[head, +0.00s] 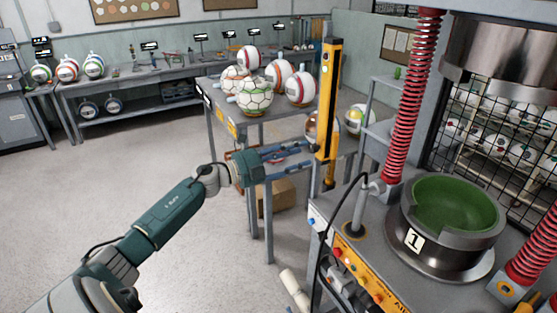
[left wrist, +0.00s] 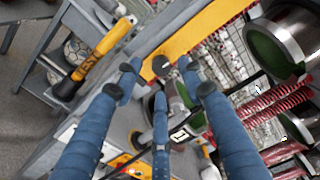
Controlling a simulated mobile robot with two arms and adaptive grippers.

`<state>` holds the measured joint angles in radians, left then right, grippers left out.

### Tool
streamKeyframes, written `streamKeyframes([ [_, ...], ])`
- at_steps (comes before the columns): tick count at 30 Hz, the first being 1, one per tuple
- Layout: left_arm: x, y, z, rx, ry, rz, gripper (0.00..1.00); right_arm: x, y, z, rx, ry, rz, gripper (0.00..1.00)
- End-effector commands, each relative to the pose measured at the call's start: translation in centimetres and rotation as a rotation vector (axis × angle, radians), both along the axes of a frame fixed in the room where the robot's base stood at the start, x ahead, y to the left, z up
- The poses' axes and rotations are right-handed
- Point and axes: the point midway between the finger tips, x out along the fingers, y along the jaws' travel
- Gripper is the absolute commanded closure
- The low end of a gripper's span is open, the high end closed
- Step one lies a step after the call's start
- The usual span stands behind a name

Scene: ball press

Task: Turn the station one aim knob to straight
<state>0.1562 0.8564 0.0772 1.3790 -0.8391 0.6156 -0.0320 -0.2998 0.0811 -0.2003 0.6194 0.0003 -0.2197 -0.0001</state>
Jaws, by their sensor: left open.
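My left gripper (head: 308,154) is open, with its blue fingers spread and nothing between them. In the head view its tips are close to the yellow post (head: 328,95) beside station one. In the left wrist view the gripper (left wrist: 160,85) faces a yellow-orange plate (left wrist: 195,35) with a small round black knob (left wrist: 162,66) on it. The knob shows between the fingertips; I cannot tell whether they touch it. Its pointer and any label are too small to read. Station one's press cup (head: 448,220), marked 1, is green inside. My right gripper is not in view.
An orange control panel (head: 365,275) with buttons is on station one's front. A red spring (head: 411,100) rises beside the cup, and a black cable hangs near the panel. A table with several balls (head: 256,97) stands behind the gripper. Open floor (head: 110,185) lies left.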

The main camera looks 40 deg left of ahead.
Motion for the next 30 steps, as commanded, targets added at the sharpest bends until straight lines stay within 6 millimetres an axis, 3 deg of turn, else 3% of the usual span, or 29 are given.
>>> streamKeyframes([
  [6,-4.1,1.7,-0.4,0.001,0.007,-0.001,0.60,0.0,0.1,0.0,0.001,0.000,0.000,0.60],
  [12,-6.6,2.8,-0.3,-0.001,0.004,-0.002,0.60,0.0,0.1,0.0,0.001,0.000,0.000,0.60],
  [18,-7.6,3.3,-0.2,0.001,0.001,-0.002,0.60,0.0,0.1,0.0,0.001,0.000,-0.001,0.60],
  [30,-7.6,3.3,-0.2,0.000,0.002,-0.002,0.60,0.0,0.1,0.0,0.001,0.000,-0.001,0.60],
])
